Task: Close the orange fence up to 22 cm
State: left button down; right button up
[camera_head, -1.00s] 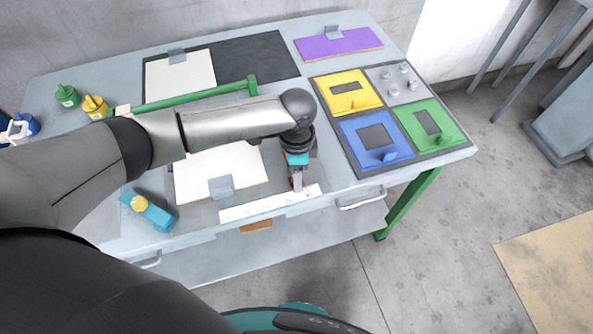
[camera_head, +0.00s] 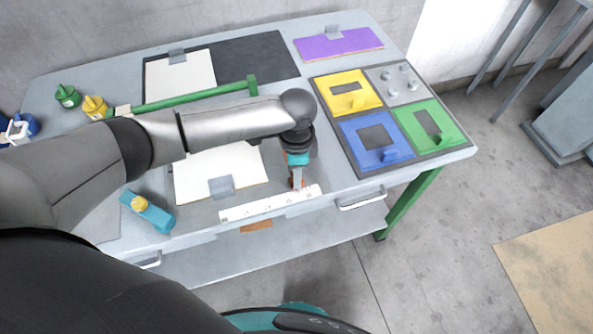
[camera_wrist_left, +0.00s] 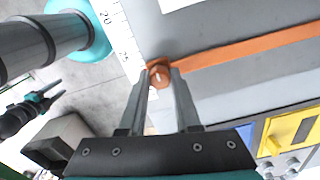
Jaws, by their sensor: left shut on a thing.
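The orange fence (camera_wrist_left: 245,50) is a long narrow bar in the left wrist view, with a round orange knob (camera_wrist_left: 159,73) at its near end. My left gripper (camera_wrist_left: 160,72) is shut on this knob, one finger on each side. In the head view my left gripper (camera_head: 297,180) points down at the table's front edge; the fence is mostly hidden there by my arm. The white ruler (camera_wrist_left: 128,42) runs beside the knob, with 20 and 25 legible; the knob end lies near and past the 25 mark. My right gripper (camera_wrist_left: 50,93) shows small in the left wrist view, fingers apart.
The ruler (camera_head: 270,204) lies along the table's front edge. A white board with a clip (camera_head: 221,186) lies left of my gripper; a teal tool (camera_head: 150,211) is further left. Yellow (camera_head: 348,90), blue (camera_head: 360,128) and green (camera_head: 445,122) trays stand right. A green bar (camera_head: 195,95) lies behind.

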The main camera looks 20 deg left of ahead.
pick_arm(q)
jog(key=shift+s, duration=0.1)
dwell(0.6)
jog(key=shift+s+a+r+p, duration=0.15)
jog(key=shift+a+p, duration=0.1)
jog(key=shift+p, duration=0.25)
jog(key=s+a+p, duration=0.2)
jog(key=a+p, duration=0.1)
jog(key=shift+a+p, duration=0.1)
jog(key=shift+p, duration=0.2)
jog(key=shift+s+a+p, duration=0.3)
jog(key=shift+s+a, duration=0.05)
jog(key=shift+a, duration=0.1)
jog(key=c, duration=0.6)
grip_release()
